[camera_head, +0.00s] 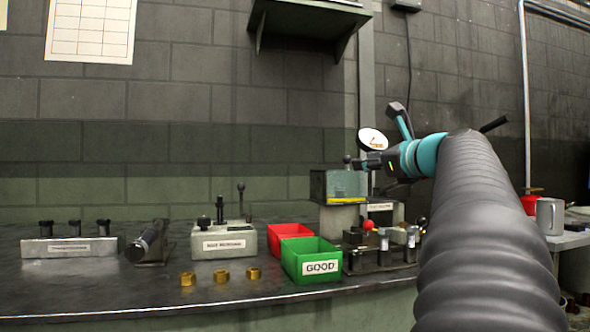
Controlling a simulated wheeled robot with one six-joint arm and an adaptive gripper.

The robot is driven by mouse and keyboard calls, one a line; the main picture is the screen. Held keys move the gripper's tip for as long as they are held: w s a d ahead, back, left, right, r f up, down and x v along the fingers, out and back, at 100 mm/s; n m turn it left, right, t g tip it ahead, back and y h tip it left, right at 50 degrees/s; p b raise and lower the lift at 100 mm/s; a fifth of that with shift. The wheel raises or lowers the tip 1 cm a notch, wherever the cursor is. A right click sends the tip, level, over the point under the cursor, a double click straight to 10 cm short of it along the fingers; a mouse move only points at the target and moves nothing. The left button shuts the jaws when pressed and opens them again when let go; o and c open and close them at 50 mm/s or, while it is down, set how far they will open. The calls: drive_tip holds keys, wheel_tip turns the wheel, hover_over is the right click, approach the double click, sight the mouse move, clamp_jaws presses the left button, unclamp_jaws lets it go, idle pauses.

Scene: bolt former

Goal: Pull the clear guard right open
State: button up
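The clear guard (345,184) is a see-through box-like cover with a yellow strip low on its front. It sits on a grey block (340,218) at the back of the bench, right of centre. A small dark knob on a stem (347,160) stands at the top of the guard. My gripper (364,164) comes in from the right, its dark tip beside the knob and just above the guard's right end. The fingers are small and dark here, so I cannot tell whether they touch or hold the knob, or how far the guard is open.
A round white dial gauge (372,139) is close to my gripper. Three brass nuts (220,276) lie near the bench edge. A shelf (308,18) hangs above.

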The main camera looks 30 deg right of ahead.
sight(350, 160)
drive_tip(key=shift+m, duration=0.5)
drive_tip(key=w+d, duration=0.1)
drive_tip(key=w, duration=0.3)
drive_tip(key=w+d, duration=0.1)
drive_tip(key=w, duration=0.3)
drive_tip(key=w+d, duration=0.1)
drive_tip(key=w, duration=0.3)
drive_tip(key=shift+d+r, duration=0.15)
drive_tip(key=shift+d, duration=0.2)
drive_tip(key=shift+s, duration=0.1)
clamp_jaws()
